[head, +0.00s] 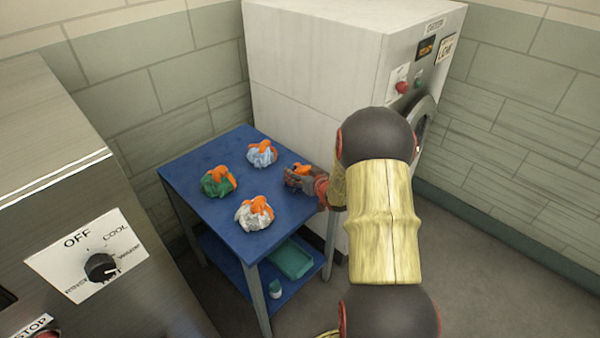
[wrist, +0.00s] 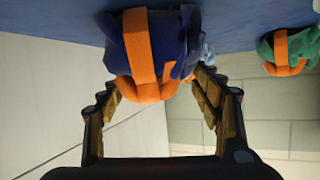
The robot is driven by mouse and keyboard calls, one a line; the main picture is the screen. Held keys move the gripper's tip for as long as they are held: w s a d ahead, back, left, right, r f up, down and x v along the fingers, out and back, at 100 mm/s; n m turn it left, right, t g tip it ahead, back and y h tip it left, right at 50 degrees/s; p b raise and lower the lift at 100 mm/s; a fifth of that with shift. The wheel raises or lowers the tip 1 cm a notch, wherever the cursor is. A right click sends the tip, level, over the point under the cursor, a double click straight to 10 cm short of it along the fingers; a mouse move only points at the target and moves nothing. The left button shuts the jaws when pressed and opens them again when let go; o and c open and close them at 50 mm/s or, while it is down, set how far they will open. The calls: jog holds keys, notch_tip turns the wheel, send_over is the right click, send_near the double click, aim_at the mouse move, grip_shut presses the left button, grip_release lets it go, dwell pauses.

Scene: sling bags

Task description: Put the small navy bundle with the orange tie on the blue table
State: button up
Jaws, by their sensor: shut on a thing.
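The small navy bundle with the orange tie (wrist: 182,42) is between the fingers of my gripper (wrist: 158,88) in the wrist view. The fingers are shut on it from both sides. In the head view my gripper (head: 300,182) is at the right edge of the blue table (head: 220,153), and mostly the orange tie of the bundle (head: 302,169) shows there. In the wrist view the bundle is right up against the blue tabletop (wrist: 60,18); I cannot tell whether it bears on it.
On the table stand a light blue bundle (head: 261,157), a green bundle (head: 217,187) and a white bundle (head: 251,218), all with orange ties. A teal tray (head: 292,260) and small jar (head: 275,289) are on the lower shelf. A white machine (head: 310,80) stands behind.

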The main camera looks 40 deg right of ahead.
jog(key=o, duration=1.9)
jog(key=p+v, duration=0.4)
jog(key=v, duration=0.8)
jog(key=a+r+n+g, duration=0.1)
jog(key=a+r+g, duration=0.2)
jog(key=a+r, duration=1.1)
jog(key=s+a+r+n+g+y, duration=0.1)
jog(key=s+a+r+g+y, duration=0.1)
jog(key=s+a, duration=0.8)
jog(key=s+a+r+n+g+y, duration=0.1)
jog(key=s+a+r, duration=0.4)
jog(key=s+a, duration=0.5)
jog(key=shift+a+n+g+y, duration=0.25)
jog(key=shift+n+g+y, duration=0.2)
jog(key=shift+g, duration=0.25)
